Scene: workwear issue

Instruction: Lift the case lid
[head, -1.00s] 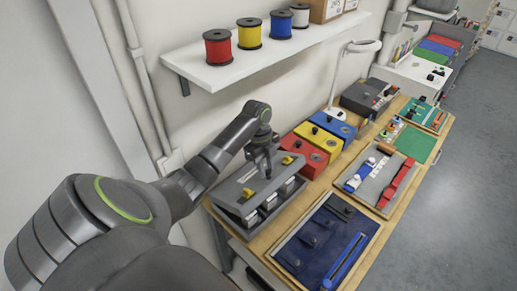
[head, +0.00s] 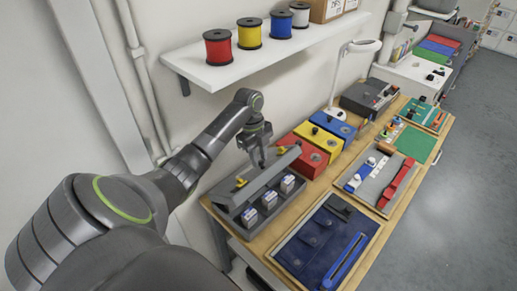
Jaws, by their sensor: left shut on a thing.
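The grey case (head: 262,222) stands at the near left end of the wooden table, with three small white boxes in its dark interior. Its grey lid (head: 262,181) is raised and tilted up along the wall side, so the boxes show. Two yellow latches sit on the lid, one toward the left (head: 240,182) and one toward the right end (head: 281,150). My left gripper (head: 263,163) is at the lid's upper edge, shut on the lid; its fingertips are small and partly unclear. My right gripper is not in view.
Red (head: 308,162), yellow (head: 320,138) and blue (head: 333,125) boxes stand close beyond the lid. A white shelf with spools (head: 250,66) juts from the wall above. The floor at right is clear.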

